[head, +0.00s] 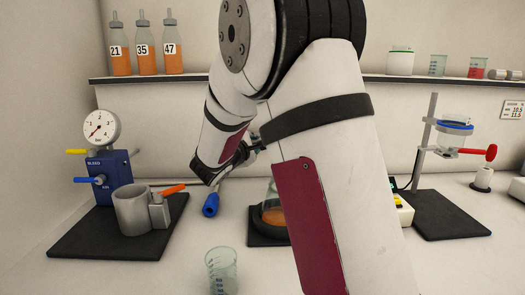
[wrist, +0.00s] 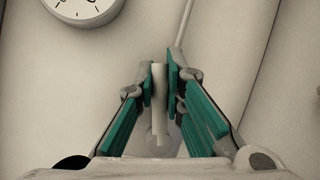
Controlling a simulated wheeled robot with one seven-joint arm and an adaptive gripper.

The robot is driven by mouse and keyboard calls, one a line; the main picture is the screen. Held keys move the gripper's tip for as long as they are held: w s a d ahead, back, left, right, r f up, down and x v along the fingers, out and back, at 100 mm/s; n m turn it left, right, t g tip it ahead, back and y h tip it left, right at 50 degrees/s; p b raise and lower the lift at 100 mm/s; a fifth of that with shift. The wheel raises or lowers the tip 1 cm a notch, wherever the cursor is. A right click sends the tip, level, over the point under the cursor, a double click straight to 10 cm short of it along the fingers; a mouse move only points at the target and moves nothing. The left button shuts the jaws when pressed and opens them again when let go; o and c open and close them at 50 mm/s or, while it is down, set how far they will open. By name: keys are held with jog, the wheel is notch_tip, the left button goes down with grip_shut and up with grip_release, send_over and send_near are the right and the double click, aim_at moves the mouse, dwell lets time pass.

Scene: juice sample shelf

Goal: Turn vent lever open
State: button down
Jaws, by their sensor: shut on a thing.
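My gripper (wrist: 160,85) is shut on a pale grey bar (wrist: 158,105) that stands between its green-padded fingers in the wrist view. In the head view my arm hides most of the gripper. A blue-ended piece (head: 211,205) hangs below my wrist; I cannot tell whether it joins the held bar. At left, a blue block (head: 101,187) carries a pressure gauge (head: 100,129), a yellow lever (head: 76,152) and a blue lever (head: 84,180). An orange lever (head: 174,189) sits beside a grey cup (head: 132,211). Which lever is the vent lever is not clear.
An empty glass beaker (head: 221,270) stands at the front. A flask with orange liquid (head: 272,205) is partly behind my arm. A ring stand (head: 428,145) with a red-knobbed clamp is at right. Bottles (head: 145,58) line the shelf above. The front left counter is clear.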

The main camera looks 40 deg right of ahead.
jog(key=shift+w+a+r+n+t+h+b, duration=0.2)
jog(key=shift+r+n+t+h+b, duration=0.15)
jog(key=shift+n, duration=0.6)
jog(key=shift+w+a+r+n+t+h+b, duration=0.1)
jog(key=shift+a+r+n+t+h+b, duration=0.25)
jog(key=shift+n, duration=0.6)
jog(key=shift+d+r, duration=0.1)
jog(key=c, duration=1.7)
grip_release()
jog(key=shift+o, duration=0.2)
jog(key=v, duration=1.2)
jog(key=shift+r, duration=0.1)
